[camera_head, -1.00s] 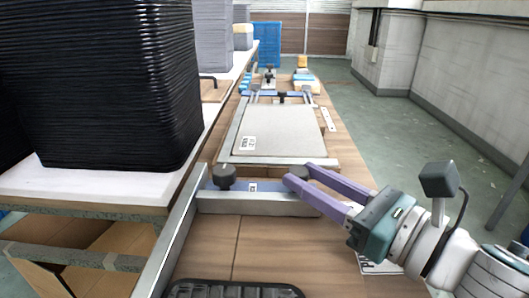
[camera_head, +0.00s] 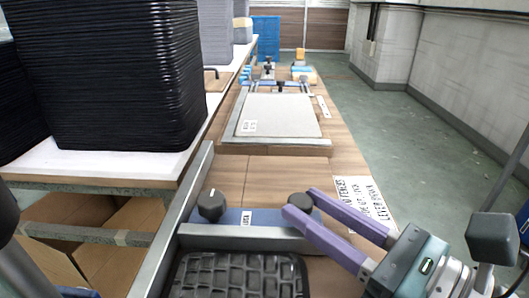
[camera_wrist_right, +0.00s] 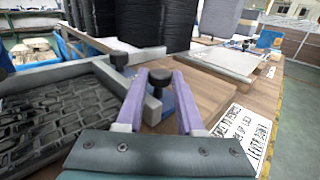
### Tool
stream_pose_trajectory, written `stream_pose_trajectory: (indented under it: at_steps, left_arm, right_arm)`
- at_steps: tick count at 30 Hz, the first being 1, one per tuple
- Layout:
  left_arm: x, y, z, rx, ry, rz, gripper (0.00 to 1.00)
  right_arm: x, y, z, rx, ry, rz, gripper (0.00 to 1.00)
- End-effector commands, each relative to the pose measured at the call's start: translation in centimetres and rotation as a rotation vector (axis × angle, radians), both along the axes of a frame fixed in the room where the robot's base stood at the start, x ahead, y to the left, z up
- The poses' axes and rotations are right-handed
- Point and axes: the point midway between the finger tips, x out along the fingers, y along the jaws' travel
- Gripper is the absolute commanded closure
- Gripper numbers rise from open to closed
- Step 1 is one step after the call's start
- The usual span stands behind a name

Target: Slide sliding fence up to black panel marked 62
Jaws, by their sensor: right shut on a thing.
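The sliding fence (camera_head: 235,241) is a metal bar with a blue strip behind it, carrying a left black knob (camera_head: 211,206) and a right black knob. My right gripper (camera_head: 303,203), with purple fingers, is shut on the right knob, which shows between the fingers in the right wrist view (camera_wrist_right: 160,78). The black panel (camera_head: 236,275) has a raised brick-like pattern and lies just on the near side of the fence. Any gap between them is too small to tell. No number 62 is readable. My left gripper is not in view.
A metal side rail (camera_head: 176,230) runs along the left of the fence. A grey panel (camera_head: 278,116) lies in another fixture farther back, with bare wood between. Tall black tray stacks (camera_head: 125,75) stand on the left table. A printed sign (camera_head: 362,203) lies at right.

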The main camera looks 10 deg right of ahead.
Motion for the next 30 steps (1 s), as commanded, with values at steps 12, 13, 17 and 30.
stream_pose_trajectory:
  at_steps: [12,13,17,30]
  left_arm:
    - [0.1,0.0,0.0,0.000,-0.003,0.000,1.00]
    - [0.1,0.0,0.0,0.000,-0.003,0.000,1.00]
    - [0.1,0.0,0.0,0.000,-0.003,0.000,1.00]
    - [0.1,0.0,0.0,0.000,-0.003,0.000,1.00]
  right_arm:
    - [-2.9,0.8,-0.1,-0.002,0.004,0.000,1.00]
    - [-2.9,0.8,-0.1,-0.002,0.004,0.000,1.00]
    - [-2.9,0.8,-0.1,-0.002,0.004,0.000,0.60]
    - [-2.9,0.8,-0.1,-0.003,0.005,-0.001,0.33]
